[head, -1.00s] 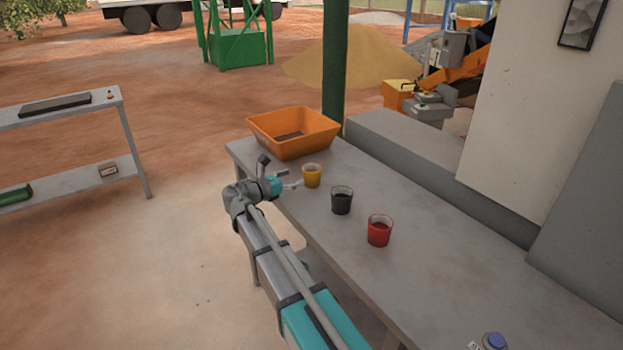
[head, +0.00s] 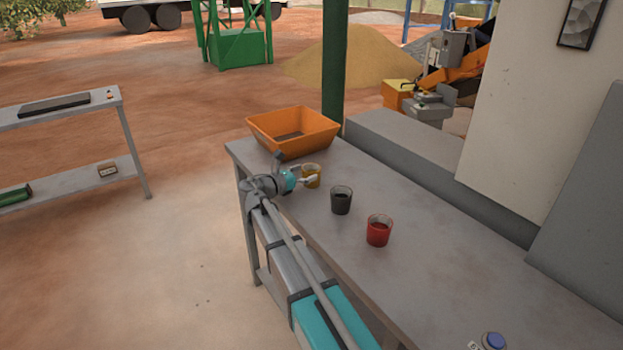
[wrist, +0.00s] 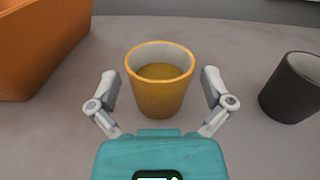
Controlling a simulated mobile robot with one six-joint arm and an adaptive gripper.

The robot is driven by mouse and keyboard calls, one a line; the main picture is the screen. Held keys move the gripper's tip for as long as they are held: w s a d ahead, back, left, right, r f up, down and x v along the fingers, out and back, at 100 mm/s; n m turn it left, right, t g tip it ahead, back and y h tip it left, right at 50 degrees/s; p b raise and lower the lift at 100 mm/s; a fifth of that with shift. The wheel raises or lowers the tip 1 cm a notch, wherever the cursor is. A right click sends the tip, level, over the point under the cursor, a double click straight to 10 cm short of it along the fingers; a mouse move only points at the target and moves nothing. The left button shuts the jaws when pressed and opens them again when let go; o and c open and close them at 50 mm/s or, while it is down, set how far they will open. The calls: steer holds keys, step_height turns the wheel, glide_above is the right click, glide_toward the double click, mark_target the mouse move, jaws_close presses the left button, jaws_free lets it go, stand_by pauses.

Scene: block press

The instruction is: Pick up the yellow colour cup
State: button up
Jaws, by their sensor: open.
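The yellow cup (head: 312,172) stands upright on the grey table (head: 420,240), near its far left end. In the wrist view the yellow cup (wrist: 160,85) sits centred between my two fingers, and yellow content shows inside it. My gripper (head: 311,180) is at the cup, low over the table edge. In the wrist view my gripper (wrist: 160,88) is open, with one finger on each side of the cup and a small gap showing on both sides. In the head view the gripper partly covers the cup.
A dark cup (head: 341,201) stands close to the right of the yellow cup, and a red cup (head: 379,230) stands further right. An orange crate (head: 294,145) is just behind. A blue button (head: 493,341) is at the near right. The table's middle right is clear.

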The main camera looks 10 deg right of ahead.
mark_target(306, 185)
steer(key=shift+c, duration=0.3)
steer(key=c, duration=1)
steer(key=shift+r, duration=0.15)
steer(key=shift+c, duration=0.2)
step_height(306, 185, up, 3)
steer(key=p, duration=0.3)
steer(key=s+a+r+p, duration=0.3)
steer(key=s+r+p, duration=0.6)
steer(key=s, duration=0.4)
steer(key=shift+s+a+r+p, duration=0.25)
steer(key=shift+a+r+p, duration=0.15)
steer(key=shift+p, duration=0.1)
steer(key=shift+r, duration=0.1)
step_height(306, 185, up, 6)
steer(key=p, duration=0.5)
steer(key=shift+f+p, duration=0.25)
steer(key=shift+p, duration=0.15)
